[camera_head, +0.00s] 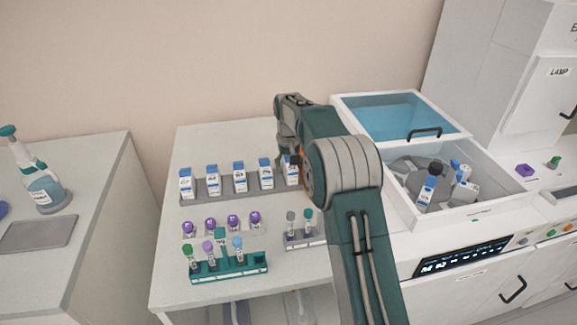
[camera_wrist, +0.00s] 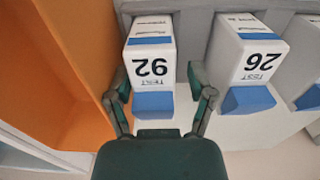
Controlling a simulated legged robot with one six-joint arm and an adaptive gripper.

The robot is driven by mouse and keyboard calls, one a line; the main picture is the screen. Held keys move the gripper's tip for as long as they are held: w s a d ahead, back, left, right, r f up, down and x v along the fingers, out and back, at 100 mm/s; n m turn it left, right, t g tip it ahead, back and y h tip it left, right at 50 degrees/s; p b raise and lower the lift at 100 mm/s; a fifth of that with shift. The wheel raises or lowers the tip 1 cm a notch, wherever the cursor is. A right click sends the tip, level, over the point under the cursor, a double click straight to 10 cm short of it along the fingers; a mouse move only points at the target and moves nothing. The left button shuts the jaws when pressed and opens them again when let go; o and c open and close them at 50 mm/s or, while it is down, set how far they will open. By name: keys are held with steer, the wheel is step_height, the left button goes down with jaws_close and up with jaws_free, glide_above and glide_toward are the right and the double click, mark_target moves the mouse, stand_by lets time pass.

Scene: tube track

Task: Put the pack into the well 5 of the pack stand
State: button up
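The grey pack stand (camera_head: 222,193) on the left bench holds a row of white packs with blue ends. My gripper (camera_head: 291,153) is over the rightmost pack (camera_head: 291,172), partly hiding it in the head view. In the wrist view my gripper (camera_wrist: 161,92) has a finger on each side of this pack (camera_wrist: 152,68), whose inverted label looks like "92". The left finger is close to its side; a gap shows at the right finger, so I look open around it. A neighbouring pack (camera_wrist: 250,60) stands to the right. Well numbers are not readable.
Purple-capped vials (camera_head: 233,221) and a teal tube rack (camera_head: 230,268) stand in front of the stand. A small grey rack (camera_head: 305,240) is beside them. An open-lidded machine (camera_head: 470,215) with loose packs inside is at right. An orange surface (camera_wrist: 50,70) is close at left.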

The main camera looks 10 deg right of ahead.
steer(key=shift+d+r, duration=0.15)
steer(key=shift+d, duration=0.25)
steer(key=shift+w+r, duration=0.1)
steer(key=shift+r, duration=0.15)
step_height(320, 180, up, 10)
steer(key=shift+a+r, duration=0.1)
steer(key=shift+r, duration=0.1)
steer(key=shift+a+r, duration=0.3)
steer(key=shift+r, duration=0.15)
steer(key=shift+d, duration=0.15)
